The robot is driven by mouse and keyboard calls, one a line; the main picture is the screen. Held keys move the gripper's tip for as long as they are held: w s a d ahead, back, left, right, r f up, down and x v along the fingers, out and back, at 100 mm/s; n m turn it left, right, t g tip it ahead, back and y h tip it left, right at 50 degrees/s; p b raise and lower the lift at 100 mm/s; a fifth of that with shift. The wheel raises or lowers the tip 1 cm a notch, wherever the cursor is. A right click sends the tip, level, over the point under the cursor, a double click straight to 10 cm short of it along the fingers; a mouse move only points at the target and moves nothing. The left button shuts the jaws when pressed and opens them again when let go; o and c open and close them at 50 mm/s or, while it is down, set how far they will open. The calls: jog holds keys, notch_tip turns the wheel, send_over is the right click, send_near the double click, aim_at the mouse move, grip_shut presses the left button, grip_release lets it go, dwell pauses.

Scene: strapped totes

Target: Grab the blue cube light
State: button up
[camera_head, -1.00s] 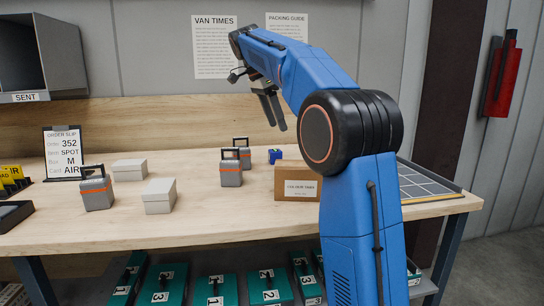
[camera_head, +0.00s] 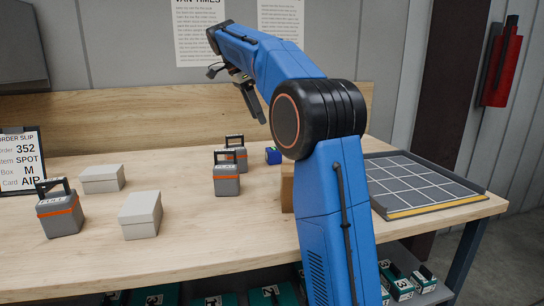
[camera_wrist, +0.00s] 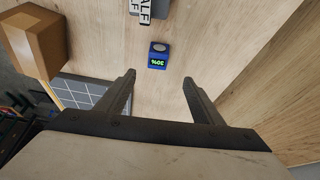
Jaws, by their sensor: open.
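The small blue cube light (camera_head: 273,155) stands on the wooden bench, just right of the grey handled cases. In the wrist view the blue cube light (camera_wrist: 158,55) shows a lit green display on one face and a round pale spot on another. My gripper (camera_head: 257,112) is above the bench, up and to the left of my arm's elbow, with its fingers pointing down. In the wrist view my gripper (camera_wrist: 158,82) is open and empty, and the cube light appears beyond the gap between its fingers.
Two grey handled cases with orange bands, one of them the nearer case (camera_head: 227,178), stand close left of the cube light. A cardboard box (camera_wrist: 36,38) stands nearby, mostly behind my arm in the head view. A gridded tray (camera_head: 420,182) lies at right. White boxes (camera_head: 141,214) stand at left.

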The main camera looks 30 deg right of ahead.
send_near(273, 149)
jog(key=x, duration=0.3)
jog(key=w+x, duration=0.1)
jog(key=x, duration=0.1)
jog(key=shift+d, duration=0.15)
jog(key=shift+s+x, duration=0.15)
jog(key=shift+x, duration=1.15)
jog(key=shift+s+x, duration=0.15)
jog(key=shift+x, duration=1.2)
jog(key=shift+r, duration=0.1)
jog(key=c, duration=1.3)
